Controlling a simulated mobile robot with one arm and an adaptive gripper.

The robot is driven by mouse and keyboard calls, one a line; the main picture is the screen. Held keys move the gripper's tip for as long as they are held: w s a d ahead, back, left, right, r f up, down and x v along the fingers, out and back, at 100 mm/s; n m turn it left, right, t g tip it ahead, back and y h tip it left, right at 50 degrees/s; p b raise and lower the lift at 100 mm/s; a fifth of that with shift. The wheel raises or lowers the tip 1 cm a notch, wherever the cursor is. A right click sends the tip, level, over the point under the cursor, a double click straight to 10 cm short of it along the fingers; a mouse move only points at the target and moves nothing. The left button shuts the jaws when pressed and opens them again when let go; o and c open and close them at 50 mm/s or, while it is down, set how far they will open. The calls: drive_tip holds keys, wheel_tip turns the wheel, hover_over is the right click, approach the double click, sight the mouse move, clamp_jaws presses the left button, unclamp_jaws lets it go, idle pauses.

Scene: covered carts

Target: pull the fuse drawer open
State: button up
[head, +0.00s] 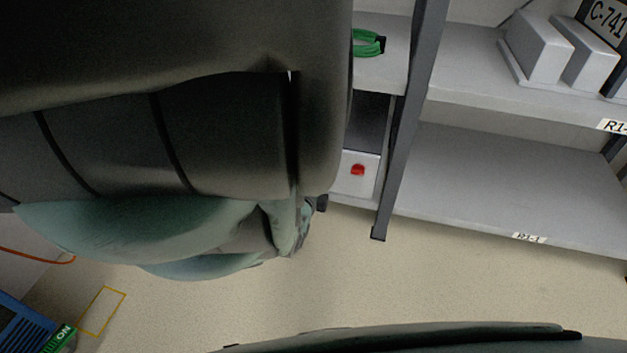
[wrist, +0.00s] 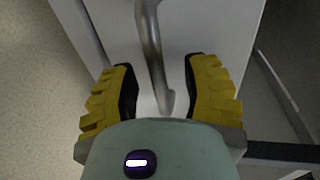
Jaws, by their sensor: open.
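A grey metal bar handle (wrist: 150,45) shows in the wrist view, on a pale grey front (wrist: 205,25) that I take to be the fuse drawer's. My gripper (wrist: 161,68) is open, with one yellow-padded finger on each side of the handle. The handle's lower end lies between the fingers, with gaps visible on both sides. Whether the fingers reach deep enough around it, I cannot tell. In the head view my arm covers the gripper and the handle. A light front with a red part (head: 358,170) shows just right of my arm; whether it is the same unit is unclear.
A grey shelf rack (head: 500,185) stands at the right, with a dark upright post (head: 405,130) near my arm. Pale boxes (head: 540,50) and a green coil (head: 368,43) sit on its upper level. Beige floor (head: 330,285) between is clear.

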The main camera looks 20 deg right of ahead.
clamp_jaws()
idle(0.5)
drive_tip(key=f+p+v, duration=0.1)
drive_tip(key=f+v, duration=0.1)
drive_tip(key=v, duration=1)
drive_tip(key=s+f+p+v, duration=0.1)
drive_tip(key=f+p+v, duration=0.1)
drive_tip(key=v, duration=1)
drive_tip(key=shift+a+f, duration=0.3)
drive_tip(key=shift+f, duration=0.2)
unclamp_jaws()
drive_tip(key=shift+r, duration=0.1)
